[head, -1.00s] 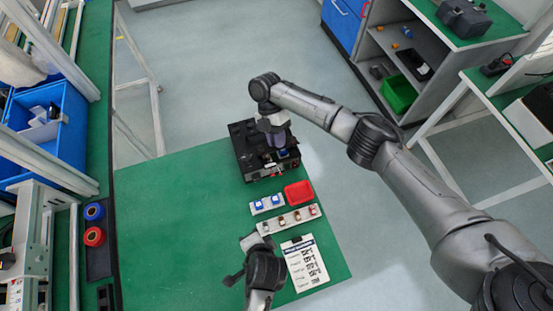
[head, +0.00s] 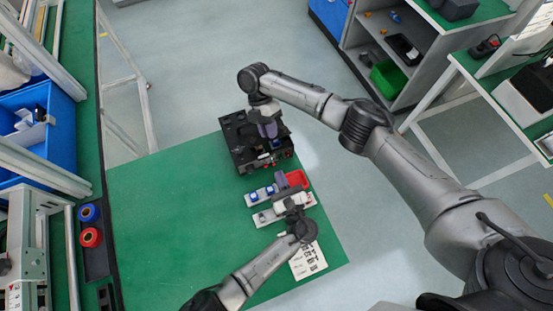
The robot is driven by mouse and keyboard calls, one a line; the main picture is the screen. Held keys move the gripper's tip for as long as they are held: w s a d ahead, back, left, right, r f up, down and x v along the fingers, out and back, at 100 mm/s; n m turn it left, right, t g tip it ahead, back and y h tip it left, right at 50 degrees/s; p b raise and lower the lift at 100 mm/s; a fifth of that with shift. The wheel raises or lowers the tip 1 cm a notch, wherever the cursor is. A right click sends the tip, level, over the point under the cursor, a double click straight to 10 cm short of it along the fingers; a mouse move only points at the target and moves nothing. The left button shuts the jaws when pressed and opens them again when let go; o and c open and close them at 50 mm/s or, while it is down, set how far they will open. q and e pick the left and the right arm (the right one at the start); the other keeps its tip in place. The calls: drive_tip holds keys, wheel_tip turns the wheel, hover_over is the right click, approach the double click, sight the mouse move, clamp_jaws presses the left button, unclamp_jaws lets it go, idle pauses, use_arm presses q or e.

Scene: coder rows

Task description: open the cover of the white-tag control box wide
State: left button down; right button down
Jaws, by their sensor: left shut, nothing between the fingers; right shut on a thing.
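A black control box (head: 243,150) stands at the far edge of the green table, with small coloured parts on its near side. I cannot make out its white tag for certain, nor how far its cover is open. My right gripper (head: 269,131) reaches down over the box's right part. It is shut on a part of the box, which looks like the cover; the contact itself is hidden. My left gripper (head: 281,180) is shut and empty. It is nearer than the box, above the part strips and beside the red tray, apart from the box.
A red tray (head: 299,179) and two pale strips with small parts, one with blue pieces (head: 253,198), lie in front of the box. A printed sheet (head: 308,262) is partly under my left arm. Blue and red rolls (head: 90,237) sit at left. The table's left half is clear.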

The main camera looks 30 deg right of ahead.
sight(266, 142)
use_arm(q)
drive_tip(key=x, duration=0.9)
use_arm(e)
drive_tip(key=shift+f, duration=0.1)
use_arm(q)
drive_tip(key=shift+w+r+g, duration=0.3)
drive_tip(key=shift+r, duration=0.35)
use_arm(e)
drive_tip(key=shift+s, duration=0.1)
use_arm(q)
drive_tip(key=shift+w+r, duration=0.15)
use_arm(e)
drive_tip(key=c, duration=1.2)
unclamp_jaws()
drive_tip(key=shift+o, duration=0.6)
drive_tip(key=shift+f, duration=0.1)
